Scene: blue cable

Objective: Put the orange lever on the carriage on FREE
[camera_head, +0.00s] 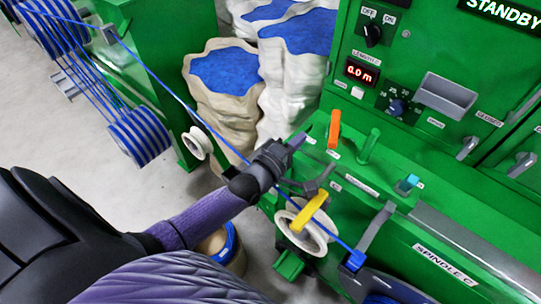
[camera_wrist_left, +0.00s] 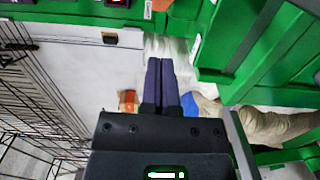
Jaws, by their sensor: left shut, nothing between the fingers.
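The orange lever (camera_head: 334,129) stands roughly upright on the green carriage (camera_head: 350,185), with a small white label at its foot that is too small to read. My left gripper (camera_head: 297,141) is just left of the lever, apart from it. Its dark fingers are shut and empty, as the left wrist view (camera_wrist_left: 161,75) also shows. In that view an orange piece (camera_wrist_left: 161,5) shows at the top edge; I cannot tell whether it is the lever. My right gripper is not in view.
A green handle (camera_head: 369,146), a cyan knob (camera_head: 408,184) and a yellow lever (camera_head: 311,210) are close by on the machine. A blue cable (camera_head: 178,97) runs down past my left gripper. The control panel (camera_head: 420,60) rises behind; sacks (camera_head: 223,105) stand behind left.

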